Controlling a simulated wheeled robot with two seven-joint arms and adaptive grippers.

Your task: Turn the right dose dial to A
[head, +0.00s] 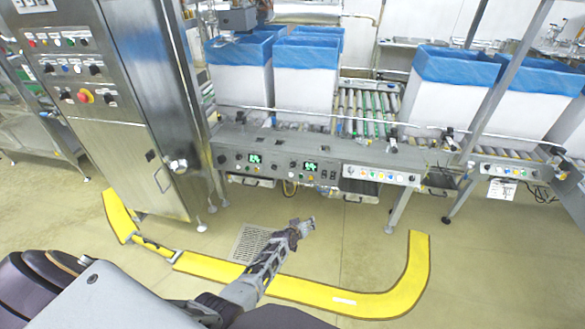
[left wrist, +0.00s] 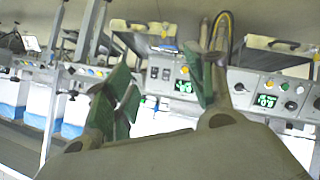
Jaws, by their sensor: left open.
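The control panel (head: 285,165) on the conveyor's front edge carries two green displays. A small dark dial (head: 292,164) sits just left of the right display (head: 310,166). Its pointer and letters are too small to read. In the left wrist view the panel appears upside down, with that right display (left wrist: 183,87) between my fingers. The dial seems hidden there behind the picture's right finger. My left gripper (head: 305,226) is open and empty, out in front of and below the panel, apart from it. Its spread fingers also show in the left wrist view (left wrist: 158,65). My right gripper is out of view.
Blue-lined white boxes (head: 302,82) stand on the roller conveyor behind the panel. A steel cabinet (head: 130,110) with buttons stands at left. A button strip (head: 381,174) continues right of the panel.

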